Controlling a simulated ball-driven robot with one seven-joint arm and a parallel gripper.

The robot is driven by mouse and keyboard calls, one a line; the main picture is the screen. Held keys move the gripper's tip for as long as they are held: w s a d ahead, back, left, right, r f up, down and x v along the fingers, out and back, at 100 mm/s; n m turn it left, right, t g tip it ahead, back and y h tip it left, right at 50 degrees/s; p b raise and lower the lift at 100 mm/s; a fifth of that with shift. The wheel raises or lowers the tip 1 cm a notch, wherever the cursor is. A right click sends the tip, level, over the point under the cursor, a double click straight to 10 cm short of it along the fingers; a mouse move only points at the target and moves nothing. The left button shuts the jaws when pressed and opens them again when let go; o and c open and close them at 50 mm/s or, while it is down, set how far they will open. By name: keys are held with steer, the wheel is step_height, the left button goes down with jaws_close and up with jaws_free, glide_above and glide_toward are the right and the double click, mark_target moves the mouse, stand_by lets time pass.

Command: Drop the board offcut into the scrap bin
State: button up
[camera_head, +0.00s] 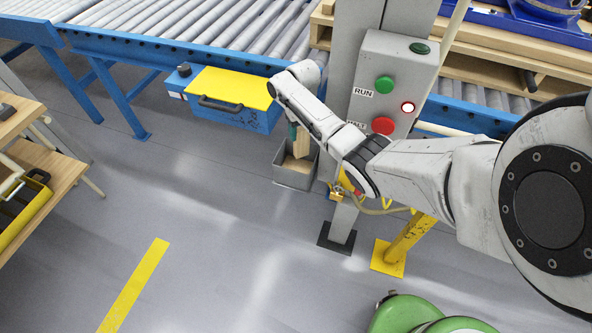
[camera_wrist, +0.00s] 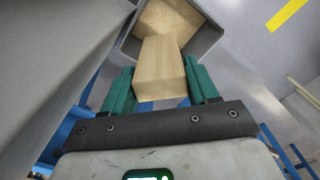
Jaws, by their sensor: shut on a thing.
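The board offcut (camera_wrist: 160,72) is a pale wooden block between the green fingers of my gripper (camera_wrist: 158,80), which is shut on it. The scrap bin (camera_head: 294,180) is a grey open-topped box on the floor beside the grey control post. In the head view my gripper (camera_head: 293,131) points down over the bin, and the offcut (camera_head: 302,145) hangs at its mouth. In the wrist view the bin's rim (camera_wrist: 213,38) frames the far end of the offcut. Another piece of wood (camera_wrist: 172,20) lies inside the bin. How deep the offcut reaches is unclear.
The control post with its green and red buttons (camera_head: 383,125) stands close right of the bin. A blue box with a yellow top (camera_head: 230,87) and the roller conveyor (camera_head: 180,45) are behind. A wooden bench (camera_head: 45,165) is at left.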

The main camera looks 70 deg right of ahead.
steer(key=o, duration=1.4)
steer(key=shift+o, duration=0.2)
steer(key=shift+r, duration=0.1)
step_height(320, 180, up, 11)
steer(key=shift+f, duration=0.2)
